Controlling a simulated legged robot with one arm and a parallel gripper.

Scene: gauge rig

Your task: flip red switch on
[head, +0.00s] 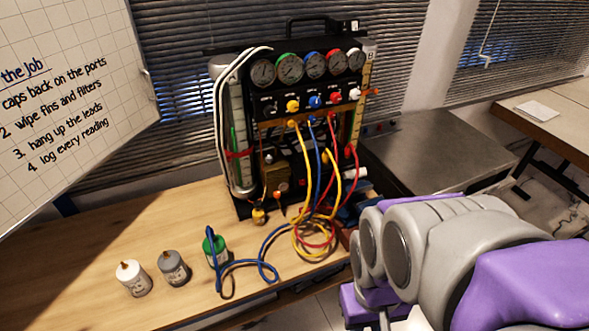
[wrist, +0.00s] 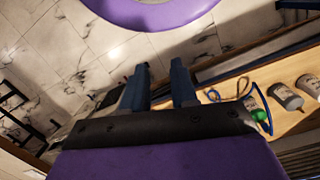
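The gauge rig (head: 263,119) stands upright on the wooden bench in the head view, with a row of dials along its top. Below the dials is a row of coloured knobs, among them a red knob (head: 336,97). A small round red part (head: 281,186) sits low on the rig's front. I cannot tell which red part is the switch, or its position. My gripper (wrist: 160,66) shows in the wrist view with its two dark fingers apart and nothing between them. It points at the floor beside the bench, away from the rig. The rig is not in the wrist view.
Blue, yellow and red hoses (head: 312,232) hang from the rig and coil on the bench (head: 100,215). A grey metal-topped surface (head: 440,150) is at right. My arm fills the lower right.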

